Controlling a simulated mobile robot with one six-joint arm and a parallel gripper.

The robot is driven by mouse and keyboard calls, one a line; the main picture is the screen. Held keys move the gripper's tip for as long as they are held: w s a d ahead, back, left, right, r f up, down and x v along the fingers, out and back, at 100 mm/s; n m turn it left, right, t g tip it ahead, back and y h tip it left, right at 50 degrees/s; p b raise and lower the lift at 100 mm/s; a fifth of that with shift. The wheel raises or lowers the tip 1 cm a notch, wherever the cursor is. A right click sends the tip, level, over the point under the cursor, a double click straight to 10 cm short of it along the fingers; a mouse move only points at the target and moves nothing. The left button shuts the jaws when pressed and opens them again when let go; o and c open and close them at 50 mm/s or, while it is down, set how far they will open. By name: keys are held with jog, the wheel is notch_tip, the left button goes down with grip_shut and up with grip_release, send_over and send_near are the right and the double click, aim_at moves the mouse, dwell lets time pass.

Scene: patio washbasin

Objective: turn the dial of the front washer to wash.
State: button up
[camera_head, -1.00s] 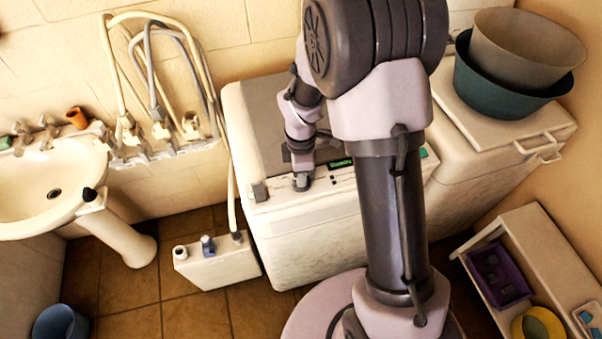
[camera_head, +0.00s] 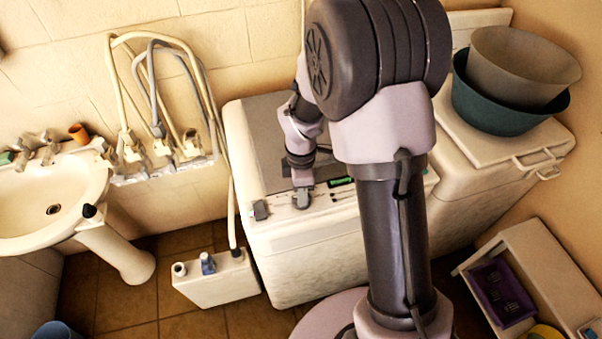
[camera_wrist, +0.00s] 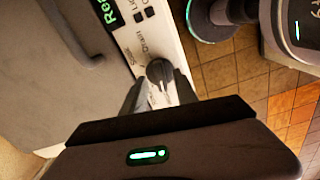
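The front washer (camera_head: 310,268) is a white box with a grey lid and a control panel along its front top edge. In the wrist view its dial (camera_wrist: 159,72) is a dark round knob on the white panel, beside the printed words "Soak" and "Drain". My gripper (camera_wrist: 160,82) has one finger on each side of the dial, with small gaps visible; firm contact cannot be told. In the head view my gripper (camera_head: 302,198) is low at the panel and hides the dial. The dial's exact pointer setting is unclear.
A green-lit display (camera_wrist: 104,10) sits further along the panel. A grey knob-like part (camera_head: 259,210) is at the panel's left end. Another white machine (camera_head: 465,180) with stacked basins (camera_head: 510,105) stands right. A sink (camera_head: 50,195) is left; a white container (camera_head: 217,281) stands on the floor.

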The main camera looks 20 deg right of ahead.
notch_tip(320, 180, up, 16)
jog(key=p, duration=0.3)
jog(key=shift+r, duration=0.2)
